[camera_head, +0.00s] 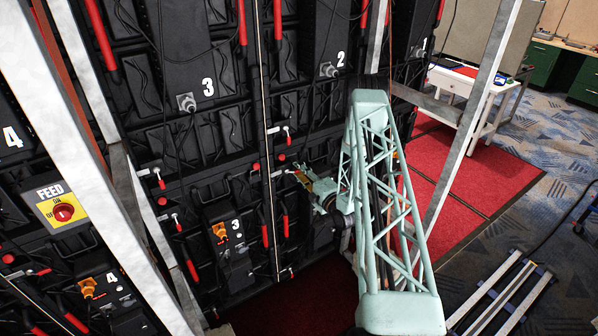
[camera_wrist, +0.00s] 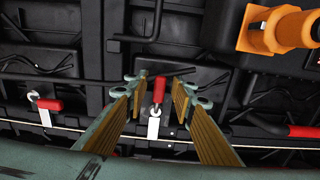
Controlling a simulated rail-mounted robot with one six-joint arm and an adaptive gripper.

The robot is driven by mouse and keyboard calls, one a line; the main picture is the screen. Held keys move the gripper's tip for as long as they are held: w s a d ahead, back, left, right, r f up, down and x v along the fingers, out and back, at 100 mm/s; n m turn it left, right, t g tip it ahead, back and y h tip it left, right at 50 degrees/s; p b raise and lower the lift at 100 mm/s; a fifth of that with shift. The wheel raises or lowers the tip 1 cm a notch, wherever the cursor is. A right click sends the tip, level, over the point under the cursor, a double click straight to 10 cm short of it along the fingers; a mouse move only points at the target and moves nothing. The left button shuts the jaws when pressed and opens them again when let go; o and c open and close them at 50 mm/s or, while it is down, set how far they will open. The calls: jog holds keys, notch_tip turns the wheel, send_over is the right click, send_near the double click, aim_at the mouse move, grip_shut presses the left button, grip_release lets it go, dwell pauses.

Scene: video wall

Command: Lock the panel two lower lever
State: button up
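In the wrist view a lever with a red grip (camera_wrist: 158,90) and a pale metal shank stands between the two fingers of my gripper (camera_wrist: 157,94). The fingers have brown ribbed pads and are apart, with a gap on each side of the red grip. Whether they reach to its depth I cannot tell. In the head view my gripper (camera_head: 301,178) is against the lower part of the black wall, below the panel marked 2 (camera_head: 341,58). A lever (camera_head: 277,173) shows just left of it there. My arm hides part of the lower panel.
In the wrist view another red-gripped lever (camera_wrist: 46,104) is at the left, an orange connector (camera_wrist: 272,30) at upper right and a red handle (camera_wrist: 304,131) at right. A black bar (camera_wrist: 170,42) runs above the fingers. In the head view, white posts (camera_head: 470,110) stand before the wall.

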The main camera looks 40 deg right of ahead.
grip_shut()
jog(key=shift+f+b, duration=0.2)
jog(key=shift+b, duration=0.25)
jog(key=a+f+m+b, duration=0.1)
jog(key=m+b, duration=0.3)
jog(key=m, duration=0.1)
jog(key=a+f+m+b, duration=0.1)
jog(key=f+m+b, duration=0.1)
jog(key=m+b, duration=0.3)
jog(key=a+f+m+b, duration=0.1)
jog(key=a+m+b, duration=0.1)
jog(key=m+b, duration=0.3)
jog(key=shift+w+f+m, duration=0.25)
jog(key=shift+f+m, duration=0.05)
jog(key=shift+f, duration=0.05)
jog(key=shift+a+r+m+b, duration=0.1)
jog(key=shift+a+m+b, duration=0.2)
jog(key=shift+m, duration=0.25)
jog(key=shift+a+m+b, duration=0.15)
jog(key=shift+m+b, duration=0.25)
jog(key=shift+m, duration=0.15)
